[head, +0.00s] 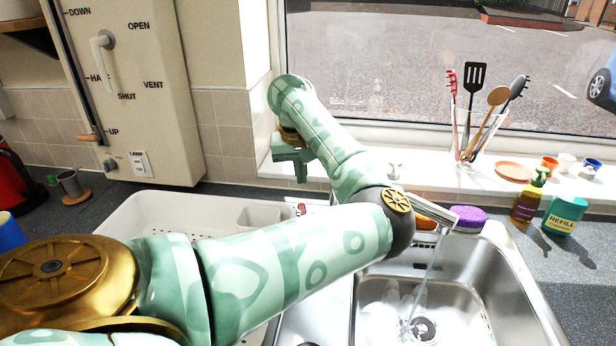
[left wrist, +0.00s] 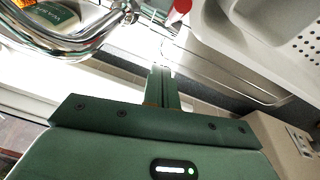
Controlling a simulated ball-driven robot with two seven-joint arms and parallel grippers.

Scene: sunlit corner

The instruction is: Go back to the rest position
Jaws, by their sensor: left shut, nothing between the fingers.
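My left gripper (head: 301,178) is at the end of my green patterned arm, which reaches across the sink and bends back to the left at the window. It is above the counter, in front of the sill and behind the drying rack, and points down. In the left wrist view its two green fingers (left wrist: 161,78) are together, with nothing visible between them. My right gripper is in neither view.
The drying rack (head: 150,212) is below my arm. The tap (head: 440,210) runs water into the steel sink (head: 520,262). A utensil holder (head: 468,150) stands on the sill. A wall box with a lever (head: 130,90) stands left.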

